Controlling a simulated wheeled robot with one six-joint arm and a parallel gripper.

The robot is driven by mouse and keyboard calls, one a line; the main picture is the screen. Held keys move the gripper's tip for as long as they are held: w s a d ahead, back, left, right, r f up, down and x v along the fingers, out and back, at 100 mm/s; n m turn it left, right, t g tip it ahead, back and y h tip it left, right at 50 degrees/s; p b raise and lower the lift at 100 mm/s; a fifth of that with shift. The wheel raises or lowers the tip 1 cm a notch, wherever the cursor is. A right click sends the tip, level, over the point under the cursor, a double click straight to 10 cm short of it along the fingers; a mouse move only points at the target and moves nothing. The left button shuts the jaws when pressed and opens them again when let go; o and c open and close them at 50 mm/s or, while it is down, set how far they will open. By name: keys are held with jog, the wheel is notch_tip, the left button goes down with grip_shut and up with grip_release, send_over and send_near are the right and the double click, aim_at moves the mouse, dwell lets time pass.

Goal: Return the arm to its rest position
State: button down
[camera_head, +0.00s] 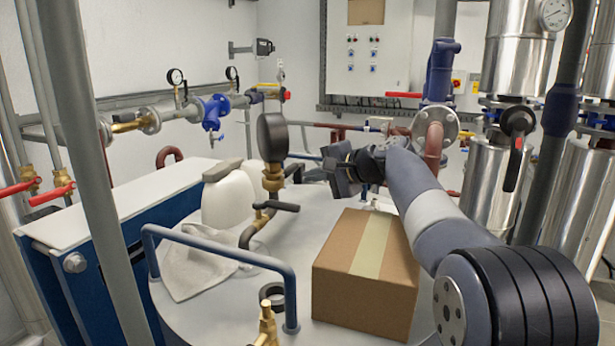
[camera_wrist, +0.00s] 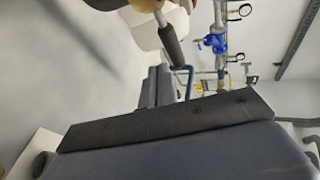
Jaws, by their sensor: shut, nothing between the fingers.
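My arm reaches in from the lower right of the head view and stretches toward the middle, above the grey rounded tank top (camera_head: 225,315). My gripper (camera_head: 342,174) is at its far end, past the cardboard box (camera_head: 362,270) and to the right of the black-faced gauge (camera_head: 272,137). It is shut and empty, apart from the box below it. In the wrist view, a dark bar and grey-blue body of my gripper fill the lower part, and its tips are hard to make out.
A white jug (camera_head: 228,197), a pale cloth (camera_head: 200,268) and a blue handrail (camera_head: 215,243) are on the tank to the left. A blue valve (camera_head: 213,110) sits on the wall pipe. A grey pole (camera_head: 92,150) stands at left. Shiny cylinders (camera_head: 480,185) stand at right.

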jog(key=s+d+r+m+t+h+b, duration=0.2)
jog(key=s+d+r+m+h, duration=0.1)
jog(key=s, duration=0.6)
jog(key=shift+s+d+t, duration=0.3)
jog(key=shift+s+d, duration=0.1)
jog(key=shift+d, duration=0.45)
jog(key=shift+r, duration=0.15)
